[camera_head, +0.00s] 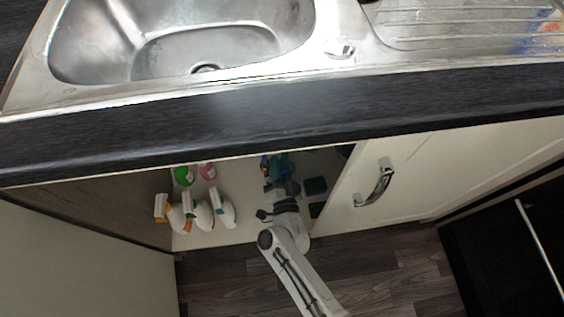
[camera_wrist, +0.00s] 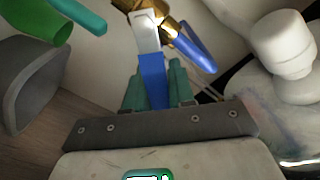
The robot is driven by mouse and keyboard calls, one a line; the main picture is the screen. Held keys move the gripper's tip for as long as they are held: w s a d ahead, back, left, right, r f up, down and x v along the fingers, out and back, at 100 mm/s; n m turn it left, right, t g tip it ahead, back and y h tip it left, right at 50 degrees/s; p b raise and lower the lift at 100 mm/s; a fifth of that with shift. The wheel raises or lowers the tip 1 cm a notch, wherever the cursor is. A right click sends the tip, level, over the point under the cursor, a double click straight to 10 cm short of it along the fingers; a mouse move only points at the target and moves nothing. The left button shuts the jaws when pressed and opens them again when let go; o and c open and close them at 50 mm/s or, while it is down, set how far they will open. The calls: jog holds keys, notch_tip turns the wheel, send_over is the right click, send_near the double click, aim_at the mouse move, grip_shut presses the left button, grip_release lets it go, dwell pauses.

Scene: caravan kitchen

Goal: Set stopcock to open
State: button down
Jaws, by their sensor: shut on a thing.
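The stopcock shows in the wrist view as a brass valve body (camera_wrist: 170,25) with a pale metal lever whose blue handle (camera_wrist: 152,78) points down toward me. A second blue handle (camera_wrist: 195,50) slants off to the right of the brass. My gripper (camera_wrist: 155,82) has teal fingers on both sides of the first blue handle and is shut on it. In the head view my gripper (camera_head: 277,165) reaches into the open cupboard under the sink. There the stopcock is mostly hidden, with only small blue and yellow bits showing beside the fingers.
Several spray bottles (camera_head: 200,212) stand left of my arm in the cupboard. Dark green pads (camera_head: 316,187) lie to its right, near the cupboard door (camera_head: 385,185). White pipework (camera_wrist: 285,45) is close on the right in the wrist view. The worktop edge (camera_head: 230,115) overhangs above.

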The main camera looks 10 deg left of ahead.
jog(key=shift+s+a+r+n+p, duration=0.1)
jog(key=shift+a+r+n+p, duration=0.2)
jog(key=shift+n, duration=0.2)
jog(key=shift+f, duration=0.1)
jog(key=c, duration=1.1)
grip_release()
jog(key=shift+o, duration=0.3)
jog(key=shift+a, duration=0.2)
jog(key=shift+s, duration=0.1)
